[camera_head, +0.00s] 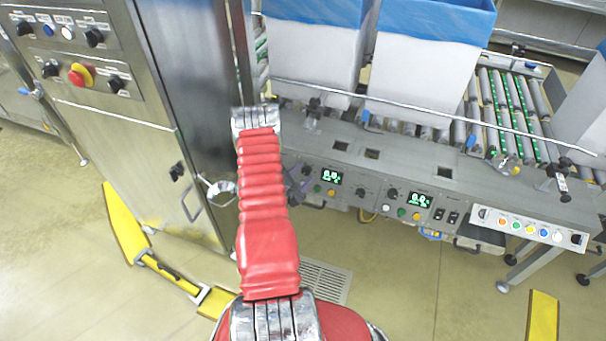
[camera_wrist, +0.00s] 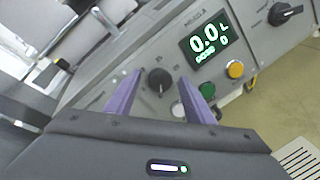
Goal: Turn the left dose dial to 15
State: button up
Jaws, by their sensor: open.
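The left dose dial is a dark round knob (camera_wrist: 158,80) on the grey control panel, seen in the wrist view between my finger tips. Its display (camera_wrist: 207,43) to the right reads 0.0 L with dose 0; it also shows in the head view (camera_head: 331,177). My gripper (camera_wrist: 158,84) has two purple fingers, open, one on each side of the dial. I cannot tell whether either finger touches it. In the head view my gripper (camera_head: 298,187) is at the left end of the panel, partly hidden by my red arm, and the left dial is hard to make out.
Yellow (camera_wrist: 235,70), green (camera_wrist: 207,90) and white buttons (camera_wrist: 178,110) sit close beside the right finger. Another dark knob (camera_wrist: 285,13) lies further right. A second display (camera_head: 420,199) is along the panel. A steel cabinet (camera_head: 180,110) stands at left.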

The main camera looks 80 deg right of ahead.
jog(key=shift+d+f, duration=0.1)
jog(key=shift+d, duration=0.05)
jog(key=shift+c, duration=0.2)
jog(key=c, duration=1)
